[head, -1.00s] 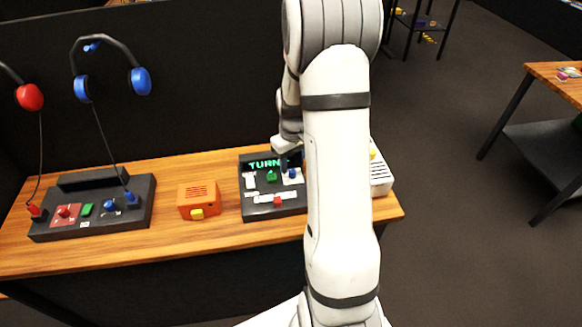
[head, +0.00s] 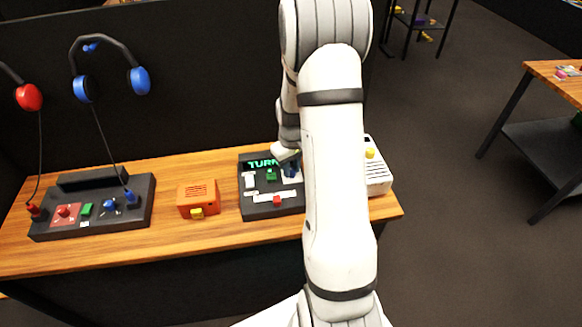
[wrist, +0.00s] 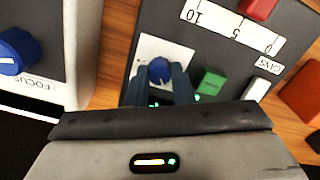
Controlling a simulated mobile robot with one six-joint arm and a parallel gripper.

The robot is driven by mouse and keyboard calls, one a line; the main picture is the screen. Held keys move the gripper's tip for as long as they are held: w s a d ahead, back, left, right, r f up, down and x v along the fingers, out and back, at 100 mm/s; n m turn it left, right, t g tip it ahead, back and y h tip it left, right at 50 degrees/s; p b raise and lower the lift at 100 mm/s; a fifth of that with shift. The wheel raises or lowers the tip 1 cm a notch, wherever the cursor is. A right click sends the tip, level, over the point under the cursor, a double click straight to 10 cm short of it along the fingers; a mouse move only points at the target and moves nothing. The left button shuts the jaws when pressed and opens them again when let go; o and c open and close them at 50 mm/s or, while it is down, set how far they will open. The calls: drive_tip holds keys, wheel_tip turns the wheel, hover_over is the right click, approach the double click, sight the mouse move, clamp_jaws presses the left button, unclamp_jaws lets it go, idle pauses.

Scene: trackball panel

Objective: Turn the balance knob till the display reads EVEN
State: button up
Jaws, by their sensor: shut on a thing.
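A dark panel (head: 258,207) stands on the wooden bench, with a green display (head: 262,162) at its back. The display shows "TURN"; anything further right is hidden by my arm. A blue knob (wrist: 160,71) sits on a white plate on this panel, and its label is not readable. It shows small beside my arm in the head view (head: 291,170). My gripper (wrist: 164,74) is shut on the blue knob, one finger on each side. The knob's pointer mark cannot be made out.
A green button (wrist: 211,82), a red slider knob (wrist: 258,8) and a white switch (wrist: 257,89) are on the same panel. A white device with a blue FOCUS knob (wrist: 16,52) stands close beside it. An orange box (head: 198,197) and a headphone panel (head: 92,221) stand left.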

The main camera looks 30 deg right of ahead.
clamp_jaws()
drive_tip(key=shift+m, duration=0.3)
drive_tip(key=shift+m+b, duration=0.75)
drive_tip(key=shift+m, duration=0.15)
drive_tip(key=shift+m+b, duration=0.75)
drive_tip(key=shift+m, duration=1.25)
drive_tip(key=o, duration=0.9)
unclamp_jaws()
drive_tip(key=shift+c, duration=0.2)
